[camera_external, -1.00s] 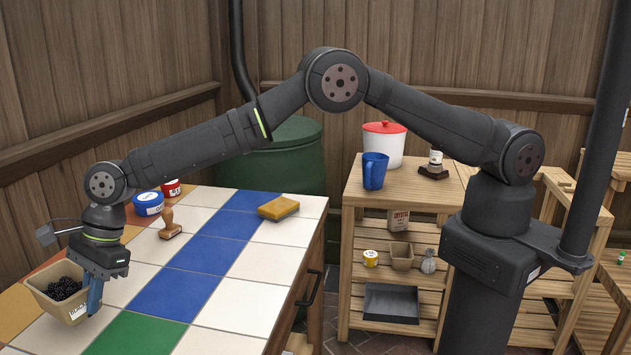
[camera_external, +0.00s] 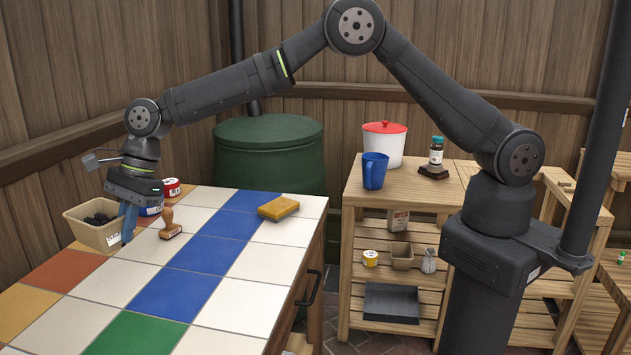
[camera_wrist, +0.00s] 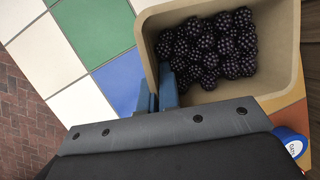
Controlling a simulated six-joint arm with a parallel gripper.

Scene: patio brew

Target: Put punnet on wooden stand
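The punnet (camera_external: 112,239) is a beige open box with blackberries in it, at the left of the external view. My gripper (camera_external: 129,222) has its blue fingers on the punnet's right wall. In the wrist view, the fingers of my gripper (camera_wrist: 157,92) sit on either side of the wall of the punnet (camera_wrist: 218,107), one inside and one outside. The punnet is nearly level, over the far left of the tiled table; its exact height is unclear.
The tiled table (camera_external: 252,257) also holds a stamp (camera_external: 170,227), a sponge (camera_external: 278,208), a red tin (camera_external: 172,187) and a partly hidden blue tin (camera_external: 151,210). A blue mug (camera_external: 374,171) and white pot (camera_external: 384,141) stand on the slatted table (camera_external: 408,196). The tiled table's front is clear.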

